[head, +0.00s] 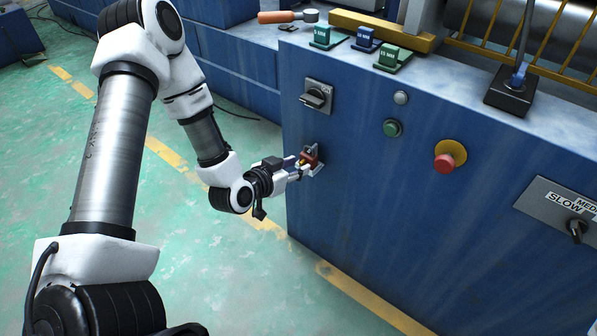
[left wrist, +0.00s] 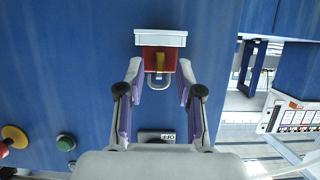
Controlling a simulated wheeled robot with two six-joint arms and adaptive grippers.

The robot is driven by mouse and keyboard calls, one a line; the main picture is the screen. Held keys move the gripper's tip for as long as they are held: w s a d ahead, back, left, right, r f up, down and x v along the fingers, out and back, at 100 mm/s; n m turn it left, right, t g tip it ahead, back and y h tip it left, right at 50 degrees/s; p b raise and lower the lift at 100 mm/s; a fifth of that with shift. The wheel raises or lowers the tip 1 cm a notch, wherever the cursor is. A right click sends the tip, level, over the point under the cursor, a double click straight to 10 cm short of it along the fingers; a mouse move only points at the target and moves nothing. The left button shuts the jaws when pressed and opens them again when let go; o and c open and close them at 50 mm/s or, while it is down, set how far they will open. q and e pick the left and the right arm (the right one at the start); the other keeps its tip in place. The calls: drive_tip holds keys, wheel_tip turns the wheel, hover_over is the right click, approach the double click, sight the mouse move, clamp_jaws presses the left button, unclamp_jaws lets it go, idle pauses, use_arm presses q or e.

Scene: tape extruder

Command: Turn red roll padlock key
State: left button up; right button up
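The red padlock (head: 311,156) hangs at a small metal hasp on the left part of the blue machine's front panel. In the left wrist view the padlock (left wrist: 157,59) is seen close up with a yellow key (left wrist: 159,74) at its middle. My left gripper (head: 298,168) is right in front of the padlock. In the left wrist view its two fingers (left wrist: 160,75) are apart, one on each side of the padlock and key, with gaps visible. Contact with the padlock's sides cannot be told. My right gripper is not in view.
A grey rotary switch (head: 318,95) sits above the padlock. A green button (head: 392,128) and a red emergency stop (head: 446,160) are to the right. Green and blue blocks (head: 362,40) and a wooden-handled tool (head: 288,16) lie on top. The green floor at left is open.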

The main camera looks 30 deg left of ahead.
use_arm(q)
drive_tip(key=shift+w+f, duration=0.3)
drive_tip(key=shift+w, duration=0.3)
clamp_jaws()
drive_tip(key=shift+d+r+m, duration=0.1)
drive_tip(key=shift+m, duration=0.2)
drive_tip(key=m+y+p, duration=0.2)
drive_tip(key=m, duration=0.1)
drive_tip(key=shift+d+t, duration=0.25)
drive_tip(key=shift+t, duration=0.05)
drive_tip(key=m+y+p, duration=0.1)
drive_tip(key=m, duration=0.1)
drive_tip(key=m+t+y+p, duration=0.1)
drive_tip(key=m, duration=0.1)
drive_tip(key=m+y+p, duration=0.1)
drive_tip(key=m, duration=0.1)
drive_tip(key=shift+d+f+t+y, duration=0.2)
drive_tip(key=shift+f+t+y, duration=0.1)
drive_tip(key=shift+f+y, duration=0.1)
drive_tip(key=shift+m, duration=0.3)
